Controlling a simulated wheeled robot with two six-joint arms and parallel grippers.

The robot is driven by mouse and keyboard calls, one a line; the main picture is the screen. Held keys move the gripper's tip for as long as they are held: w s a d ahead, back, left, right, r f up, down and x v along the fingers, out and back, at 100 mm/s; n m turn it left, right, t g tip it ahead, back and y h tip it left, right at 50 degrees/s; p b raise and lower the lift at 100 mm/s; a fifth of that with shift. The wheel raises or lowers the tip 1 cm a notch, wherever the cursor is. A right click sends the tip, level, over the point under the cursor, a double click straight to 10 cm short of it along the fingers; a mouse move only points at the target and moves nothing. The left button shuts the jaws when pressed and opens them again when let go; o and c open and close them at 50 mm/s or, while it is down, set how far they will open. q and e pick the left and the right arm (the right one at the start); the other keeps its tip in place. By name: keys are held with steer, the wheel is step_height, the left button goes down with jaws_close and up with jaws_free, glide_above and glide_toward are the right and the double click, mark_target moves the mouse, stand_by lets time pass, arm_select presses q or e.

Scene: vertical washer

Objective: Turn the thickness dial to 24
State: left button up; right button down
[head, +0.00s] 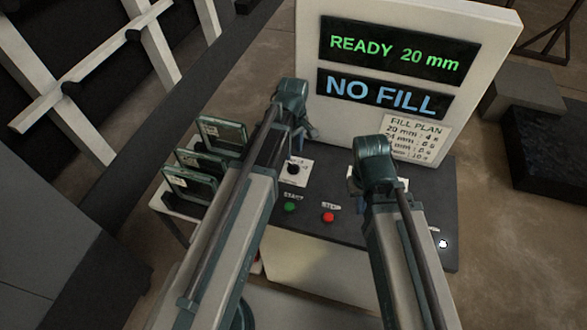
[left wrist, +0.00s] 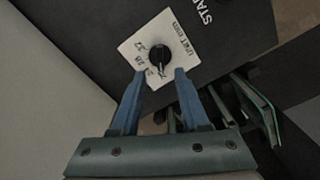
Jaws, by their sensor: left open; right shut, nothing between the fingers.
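The thickness dial (head: 293,168) is a black knob on a white plate on the dark console top. In the left wrist view the knob (left wrist: 160,54) has printed numbers along one side of its plate. Its pale mark seems to face the fingers; the small numbers are hard to read. My left gripper (head: 302,136) is above and behind the dial in the head view. In the left wrist view its blue fingers (left wrist: 162,75) are apart, tips near the plate's lower edge, with nothing between them. My right gripper (head: 366,190) is over the console's right part, shut, its fingers mostly hidden.
The display (head: 400,50) reads "READY 20 mm", with "NO FILL" (head: 382,95) below. A fill plan card (head: 416,138) hangs underneath. Green (head: 290,207) and red (head: 328,217) buttons sit in front of the dial. Several framed panes (head: 189,186) stand at the left.

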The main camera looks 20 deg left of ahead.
mark_target(294, 165)
arm_select(q)
step_height(294, 165, down, 7)
steer(key=b, duration=0.5)
steer(key=shift+r+b, duration=0.1)
steer(key=shift+b, duration=0.25)
arm_select(e)
step_height(294, 165, down, 7)
steer(key=shift+r, duration=0.1)
steer(key=shift+r, duration=0.1)
arm_select(q)
jaws_close()
